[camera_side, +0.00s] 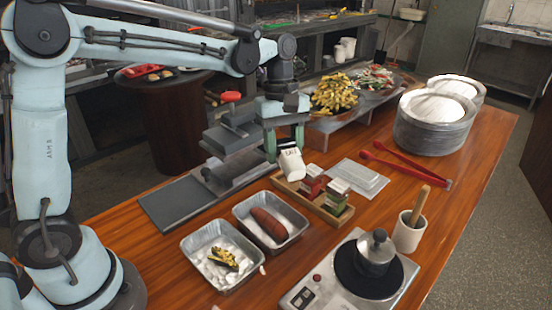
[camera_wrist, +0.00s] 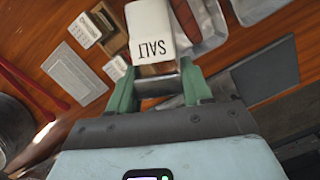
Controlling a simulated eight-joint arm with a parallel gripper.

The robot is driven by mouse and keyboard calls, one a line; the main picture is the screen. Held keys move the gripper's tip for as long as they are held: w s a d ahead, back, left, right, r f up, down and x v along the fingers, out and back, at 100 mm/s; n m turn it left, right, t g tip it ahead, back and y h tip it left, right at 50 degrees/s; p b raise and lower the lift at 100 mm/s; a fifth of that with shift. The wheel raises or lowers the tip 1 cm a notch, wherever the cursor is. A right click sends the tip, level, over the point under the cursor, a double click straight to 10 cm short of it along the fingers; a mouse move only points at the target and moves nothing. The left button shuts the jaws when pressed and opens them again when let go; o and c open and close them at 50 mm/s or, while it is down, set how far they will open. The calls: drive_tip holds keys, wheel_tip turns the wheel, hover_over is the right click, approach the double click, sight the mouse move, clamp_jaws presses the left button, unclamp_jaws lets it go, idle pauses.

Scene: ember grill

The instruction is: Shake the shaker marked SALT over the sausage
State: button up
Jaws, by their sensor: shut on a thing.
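My gripper (camera_side: 284,145) is shut on a white shaker (camera_side: 291,163), held up in the air and somewhat tilted. In the wrist view the shaker (camera_wrist: 155,35) shows the word SALT, upside down in the picture, between the green fingers (camera_wrist: 157,85). The sausage (camera_side: 269,225) is reddish brown and lies in a foil tray (camera_side: 298,232) on the table. In the side view the shaker is above and beyond the tray, near the wooden rack (camera_side: 343,219). In the wrist view the sausage (camera_wrist: 190,20) is partly hidden behind the shaker.
A second foil tray (camera_side: 193,248) with food stands left of the sausage tray. A hot plate (camera_side: 312,288) with a pot, a cup (camera_side: 408,234), red tongs (camera_side: 400,168) and a plate stack (camera_side: 430,125) stand to the right.

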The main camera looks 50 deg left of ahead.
sight(283, 156)
drive_tip(key=s+n+h, duration=0.1)
drive_tip(key=h, duration=0.1)
drive_tip(key=s+d+r+n+h, duration=0.1)
drive_tip(key=h, duration=0.1)
drive_tip(key=s+d+n+h, duration=0.1)
drive_tip(key=n+h, duration=0.1)
drive_tip(key=shift+s+r, duration=0.1)
drive_tip(key=shift+r, duration=0.3)
drive_tip(key=s+d+r+n+t+h, duration=0.1)
drive_tip(key=s+r+h, duration=0.2)
drive_tip(key=shift+s+d+f+h, duration=0.1)
drive_tip(key=shift+f+h, duration=0.25)
drive_tip(key=shift+f, duration=1.55)
drive_tip(key=shift+s+d+f+h, duration=0.1)
drive_tip(key=shift+f+h, duration=0.3)
drive_tip(key=shift+f, duration=1.5)
drive_tip(key=shift+s+d+f+h, duration=0.1)
drive_tip(key=shift+f+h, duration=0.25)
drive_tip(key=shift+f, duration=1.55)
drive_tip(key=shift+r, duration=0.1)
drive_tip(key=shift+r, duration=2.4)
